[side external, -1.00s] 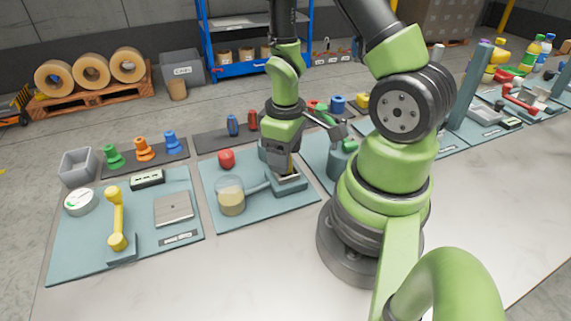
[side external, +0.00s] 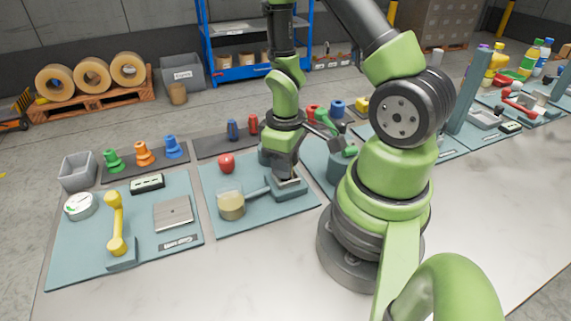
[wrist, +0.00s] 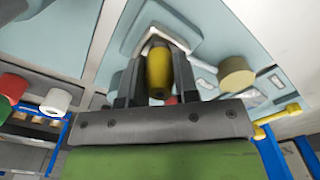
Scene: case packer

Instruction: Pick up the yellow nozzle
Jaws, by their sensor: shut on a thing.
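The yellow nozzle (wrist: 159,72) is between the two dark fingers of my gripper (wrist: 157,62) in the wrist view, its dark end towards the camera. The fingers are shut on its sides. Beyond it lies a pale grey block (wrist: 183,24) on the blue-green mat. In the side external view my gripper (side external: 287,174) points down over the same grey block (side external: 291,190), with its fingers low and close to the block. The nozzle cannot be made out there. I cannot tell whether it is clear of the block.
A clear cup with tan contents (side external: 231,206) stands left of the block. A red round thing (side external: 226,164) is on the mat behind it. A yellow handset-shaped part (side external: 116,225) stands on the left mat. The pale table front is clear.

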